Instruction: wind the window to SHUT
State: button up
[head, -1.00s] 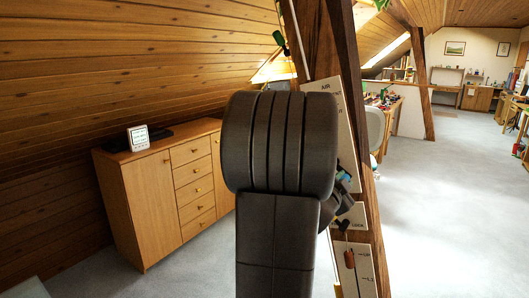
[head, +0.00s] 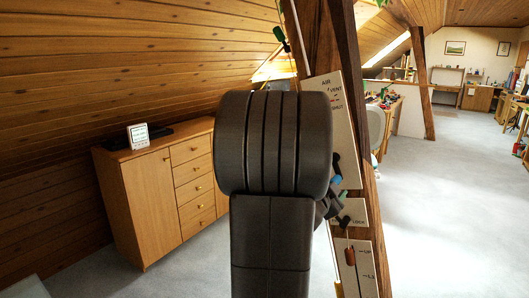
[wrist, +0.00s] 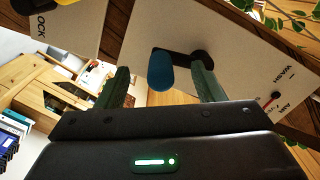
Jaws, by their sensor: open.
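The crank's blue knob (wrist: 161,72) stands between the two fingers of my open gripper (wrist: 162,86) in the wrist view, with a gap on each side. Its dark arm and hub (wrist: 203,60) lie to the right, close to the right fingertip; whether they touch is unclear. In the head view, the blue knob (head: 337,180) shows beside my gripper (head: 328,207), which my arm mostly hides.
Below the crank is a LOCK plate (head: 353,214) with a dark part. Lower still is a plate with an orange-brown handle (head: 350,256). The timber post (head: 352,90) stands close. A wooden cabinet (head: 150,195) is at left; the floor at right is clear.

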jog(key=shift+v, duration=2.75)
jog(key=x, duration=0.7)
jog(key=shift+w+d, duration=0.2)
jog(key=shift+w, duration=0.1)
jog(key=shift+s+d+r, duration=0.1)
jog(key=shift+s+r, duration=0.05)
